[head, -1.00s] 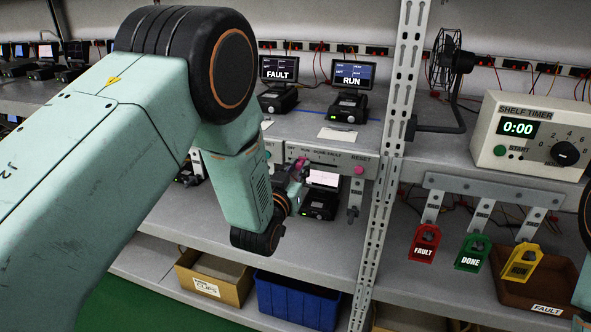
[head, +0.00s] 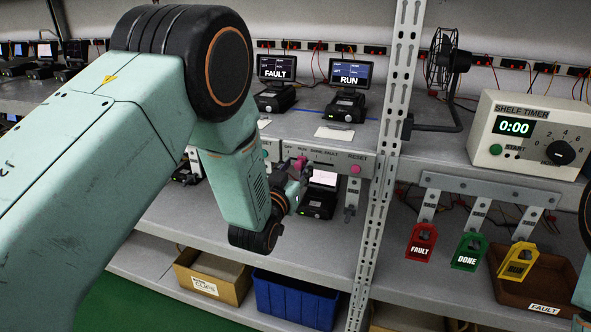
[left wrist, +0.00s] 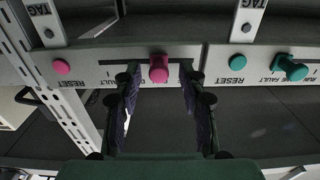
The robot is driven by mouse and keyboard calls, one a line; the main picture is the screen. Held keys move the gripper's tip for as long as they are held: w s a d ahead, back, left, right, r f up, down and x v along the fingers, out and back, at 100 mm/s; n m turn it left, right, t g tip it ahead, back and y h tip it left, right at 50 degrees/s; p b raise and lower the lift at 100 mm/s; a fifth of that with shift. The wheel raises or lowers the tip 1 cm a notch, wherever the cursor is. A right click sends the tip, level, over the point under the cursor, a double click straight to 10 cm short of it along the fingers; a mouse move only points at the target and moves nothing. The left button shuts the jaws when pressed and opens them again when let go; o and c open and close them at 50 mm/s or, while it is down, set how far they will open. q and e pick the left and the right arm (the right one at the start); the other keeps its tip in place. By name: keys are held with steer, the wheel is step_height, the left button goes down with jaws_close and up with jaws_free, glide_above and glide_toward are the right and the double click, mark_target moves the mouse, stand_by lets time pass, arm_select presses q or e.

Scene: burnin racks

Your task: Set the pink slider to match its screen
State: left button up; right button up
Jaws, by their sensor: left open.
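The pink slider (head: 301,161) sticks out of the grey shelf-edge panel (head: 330,158), close to its RUN label. In the left wrist view the pink slider knob (left wrist: 158,68) sits between the fingers of my left gripper (left wrist: 158,84), which are open with a gap on each side. My left gripper (head: 299,182) is right at the panel in the head view, partly hidden by its own arm. The screen reading RUN (head: 351,74) stands on the shelf above the panel. A screen reading FAULT (head: 276,67) stands to its left. My right gripper is not in view.
A pink RESET button (head: 355,169) sits right of the slider on the same panel. A teal slider (left wrist: 290,68) and teal button (left wrist: 237,62) are on the neighbouring panel. A lit device (head: 321,190) stands on the shelf below. A perforated upright (head: 385,170) rises to the right.

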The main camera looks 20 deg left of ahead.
arm_select(q)
steer(key=s, duration=1.2)
steer(key=shift+a, duration=0.15)
steer(key=s+a+f+g+b, duration=0.1)
steer(key=s+f+g, duration=0.45)
steer(key=f, duration=0.45)
steer(key=s+a+f+g+b, duration=0.1)
steer(key=s+f+g, duration=0.4)
steer(key=f, duration=0.5)
steer(key=s+f+g+b, duration=0.2)
steer(key=s+f, duration=0.3)
steer(key=s, duration=0.3)
steer(key=s+a+f+g+b, duration=0.1)
steer(key=s+f+g+b, duration=0.1)
steer(key=s+f, duration=0.3)
steer(key=s+f+g+b, duration=0.1)
steer(key=s+f+g, duration=0.2)
steer(key=s, duration=0.9)
step_height(320, 180, down, 3)
steer(key=shift+s+a+r+n+y+b, duration=0.1)
steer(key=shift+s+a+n+y+b, duration=0.05)
steer(key=shift+n+y+b, duration=0.2)
steer(key=shift+g, duration=0.25)
